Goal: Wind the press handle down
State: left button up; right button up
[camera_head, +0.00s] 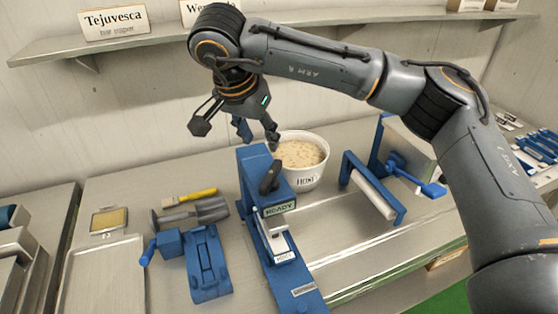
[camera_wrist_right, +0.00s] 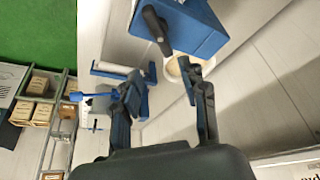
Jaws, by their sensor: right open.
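The blue press (camera_head: 252,165) stands on the counter in the middle of the head view, with a READY label on its front. Its black handle (camera_head: 269,178) sits on the side near the top, tilted. In the right wrist view the press body (camera_wrist_right: 198,22) is at the top, with the black handle (camera_wrist_right: 155,28) on its left part. My right gripper (camera_head: 238,124) is open and empty above and behind the press, fingers pointing down. In the right wrist view its fingers (camera_wrist_right: 164,82) are spread, with the handle beyond them and apart from them. My left gripper is not in view.
A white tub (camera_head: 306,178) of pale mix stands right behind the press. A blue roller frame (camera_head: 375,188) is to the right. A shelf (camera_head: 150,42) runs along the wall.

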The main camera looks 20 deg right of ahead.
jog(key=p, duration=0.3)
send_near(271, 172)
jog(key=shift+d+f, duration=0.25)
jog(key=shift+f, duration=0.3)
jog(key=p+x, duration=0.2)
jog(key=x, duration=0.5)
jog(key=shift+w+a, duration=0.1)
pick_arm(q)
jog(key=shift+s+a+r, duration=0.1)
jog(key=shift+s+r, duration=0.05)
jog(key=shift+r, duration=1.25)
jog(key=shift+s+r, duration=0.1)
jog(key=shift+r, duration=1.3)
pick_arm(e)
jog(key=shift+w+f, duration=0.15)
jog(key=shift+f, duration=0.3)
jog(key=shift+c, duration=0.5)
